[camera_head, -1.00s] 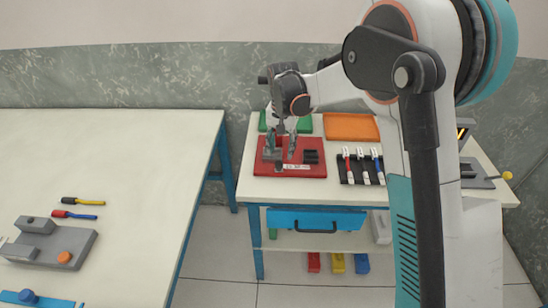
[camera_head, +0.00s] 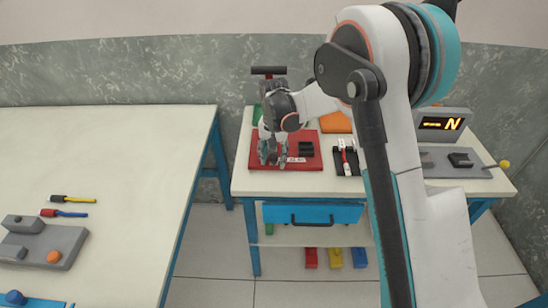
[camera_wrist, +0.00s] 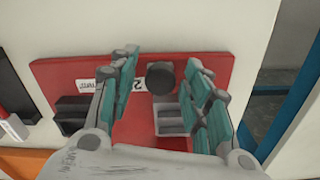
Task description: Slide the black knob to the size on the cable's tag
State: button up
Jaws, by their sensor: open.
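A red board (camera_head: 313,138) lies on the far table; it also shows in the wrist view (camera_wrist: 60,72). A round black knob (camera_wrist: 160,78) stands on it beside a grey block (camera_wrist: 172,118). My gripper (camera_wrist: 160,63) is open over the board, with the knob appearing between its fingers; contact cannot be told. In the head view my gripper (camera_head: 272,155) is over the board's left part and hides the knob. A white label (camera_head: 296,160) is on the board's front, its text unreadable here. Cables with white pieces (camera_head: 346,148) lie in a black holder, partly hidden by my arm.
A black block (camera_head: 306,148) is on the red board's right. An orange tray (camera_head: 335,122) is behind. The left table (camera_head: 110,150) holds two cables and a grey fixture.

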grip_shut()
jog(key=shift+d, duration=1.55)
grip_release()
notch_tip(320, 180, up, 12)
